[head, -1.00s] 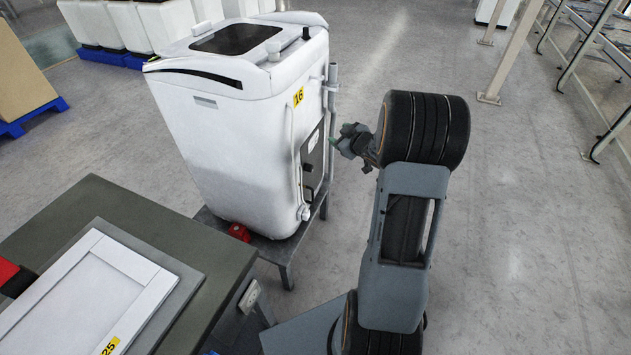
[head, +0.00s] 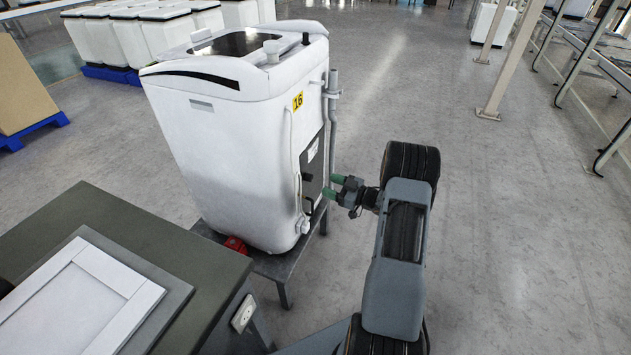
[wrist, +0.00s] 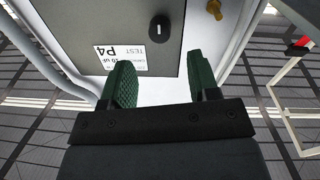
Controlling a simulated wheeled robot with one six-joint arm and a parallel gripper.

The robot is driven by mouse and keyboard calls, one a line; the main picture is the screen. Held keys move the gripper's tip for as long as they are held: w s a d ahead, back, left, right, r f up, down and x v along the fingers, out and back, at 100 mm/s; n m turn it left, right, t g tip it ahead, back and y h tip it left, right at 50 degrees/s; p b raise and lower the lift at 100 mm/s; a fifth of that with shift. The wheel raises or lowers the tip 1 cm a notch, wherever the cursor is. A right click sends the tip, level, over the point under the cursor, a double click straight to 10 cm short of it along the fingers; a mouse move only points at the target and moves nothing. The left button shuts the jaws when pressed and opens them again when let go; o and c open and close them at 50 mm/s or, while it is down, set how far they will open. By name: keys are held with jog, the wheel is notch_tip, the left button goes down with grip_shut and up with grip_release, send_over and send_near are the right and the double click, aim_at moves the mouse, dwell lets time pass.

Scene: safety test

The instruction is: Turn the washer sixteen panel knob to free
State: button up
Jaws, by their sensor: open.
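The white washer (head: 225,140) with a yellow 16 label (head: 298,100) stands on a low grey stand. A dark grey panel (head: 312,165) is on its right side, and the panel also shows in the wrist view (wrist: 115,30). The black knob (wrist: 159,26) with a pale mark is on that panel, near the top of the wrist view. A white label reading P4 (wrist: 119,55) is beside it. My gripper (head: 334,186) is in front of the panel, with green fingertips toward it. In the wrist view my gripper (wrist: 163,85) is open and empty, apart from the knob.
A grey pipe (head: 333,120) runs up the washer's side. A brass fitting (wrist: 214,9) is close to the panel. A dark table (head: 110,215) with a white framed board stands at the left. A red object (head: 235,244) lies on the stand.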

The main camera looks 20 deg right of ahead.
aim_at(309, 177)
jog(key=x, duration=0.6)
jog(key=c, duration=0.9)
